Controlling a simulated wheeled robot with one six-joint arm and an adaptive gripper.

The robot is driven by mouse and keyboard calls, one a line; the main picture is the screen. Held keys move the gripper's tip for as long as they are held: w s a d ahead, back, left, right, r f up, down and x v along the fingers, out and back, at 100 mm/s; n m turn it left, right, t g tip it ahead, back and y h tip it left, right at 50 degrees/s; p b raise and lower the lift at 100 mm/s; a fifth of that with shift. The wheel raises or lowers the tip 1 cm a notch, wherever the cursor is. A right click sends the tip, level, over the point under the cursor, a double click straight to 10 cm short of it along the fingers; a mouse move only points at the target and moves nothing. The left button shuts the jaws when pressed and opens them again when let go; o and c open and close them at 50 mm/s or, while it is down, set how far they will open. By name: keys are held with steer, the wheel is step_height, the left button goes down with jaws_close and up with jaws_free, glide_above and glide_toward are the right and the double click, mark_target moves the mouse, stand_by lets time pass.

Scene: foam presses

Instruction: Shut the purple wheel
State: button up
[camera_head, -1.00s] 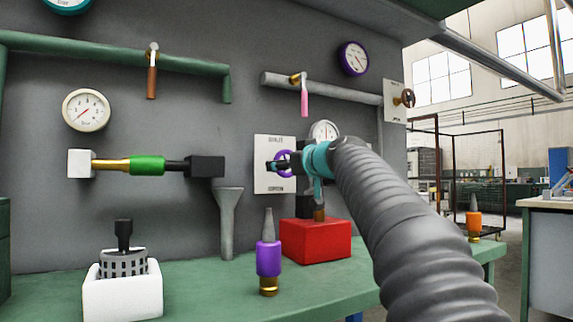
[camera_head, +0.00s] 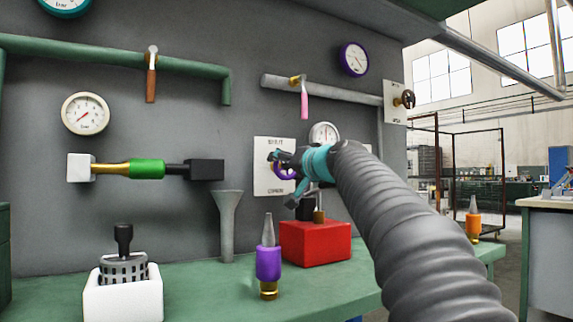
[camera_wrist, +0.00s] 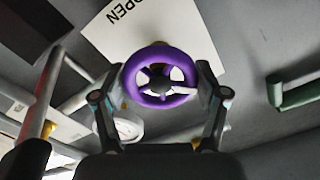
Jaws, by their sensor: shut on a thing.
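The purple wheel (camera_head: 283,168) stands out from a white plate (camera_head: 262,180) on the grey wall, partly hidden by my gripper (camera_head: 281,163) in the head view. The plate in the wrist view (camera_wrist: 150,30) carries the word OPEN, and the view is turned relative to the wall.
A red block (camera_head: 315,243) stands on the green bench below my gripper. A purple and brass nozzle (camera_head: 268,262) stands left of it. A pink-handled lever (camera_head: 304,104) hangs from the grey pipe above. A brown wheel (camera_head: 406,99) is at right.

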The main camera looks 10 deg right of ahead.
steer(key=m+p, duration=0.1)
steer(key=m, duration=0.3)
steer(key=shift+r+m, duration=0.1)
steer(key=shift+m, duration=0.2)
steer(key=m+p, duration=0.2)
steer(key=m, duration=0.2)
steer(key=shift+m, duration=0.3)
steer(key=o, duration=1.2)
steer(key=v, duration=1.2)
